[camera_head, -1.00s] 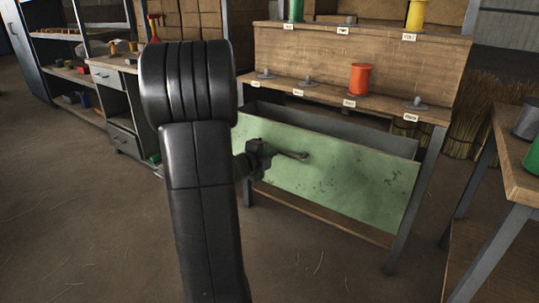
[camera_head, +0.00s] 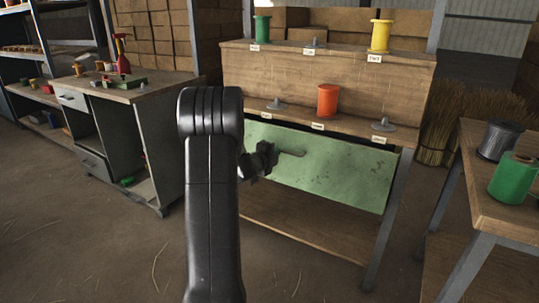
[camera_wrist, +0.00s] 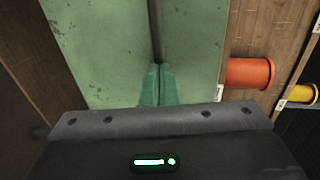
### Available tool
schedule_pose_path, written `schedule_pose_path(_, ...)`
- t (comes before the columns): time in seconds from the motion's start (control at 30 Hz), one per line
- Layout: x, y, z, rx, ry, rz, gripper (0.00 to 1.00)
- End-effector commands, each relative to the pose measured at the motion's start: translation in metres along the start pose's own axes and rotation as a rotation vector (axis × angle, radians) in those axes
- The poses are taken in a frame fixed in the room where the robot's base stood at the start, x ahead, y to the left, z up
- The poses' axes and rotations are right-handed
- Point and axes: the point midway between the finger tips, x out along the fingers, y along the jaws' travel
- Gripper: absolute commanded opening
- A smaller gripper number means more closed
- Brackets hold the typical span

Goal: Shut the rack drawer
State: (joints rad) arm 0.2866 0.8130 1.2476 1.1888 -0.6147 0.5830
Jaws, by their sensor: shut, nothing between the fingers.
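The rack drawer has a scuffed green front (camera_head: 335,175) under the lower shelf of the wooden rack. Its front reaches up to about the shelf edge, and no drawer inside shows; a small remaining gap cannot be ruled out. The drawer's handle (camera_head: 292,154) is a thin dark bar, also seen in the wrist view (camera_wrist: 156,35). My gripper (camera_head: 270,158) is at the handle's left end, partly hidden by my arm. In the wrist view my gripper's teal fingers (camera_wrist: 157,85) are together and empty, close to the green front and in line with the bar. Contact cannot be told.
The rack (camera_head: 320,72) holds an orange spool (camera_head: 327,100), a green spool (camera_head: 262,29) and a yellow spool (camera_head: 380,36). A workbench (camera_head: 135,92) stands at left. A table (camera_head: 490,205) with spools is at right. Bare floor lies in front.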

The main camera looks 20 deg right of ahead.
Motion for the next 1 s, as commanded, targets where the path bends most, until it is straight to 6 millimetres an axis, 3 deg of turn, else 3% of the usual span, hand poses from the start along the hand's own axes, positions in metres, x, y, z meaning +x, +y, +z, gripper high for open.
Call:
schedule_pose_path(0.2, 0.026, -0.007, 0.0, 0.001, 0.001, 0.001, 0.0)
schedule_pose_path(0.4, 0.04, -0.009, 0.0, 0.0, 0.001, 0.0, 0.0)
schedule_pose_path(1.0, 0.044, -0.013, -0.001, -0.001, -0.001, -0.007, 0.0)
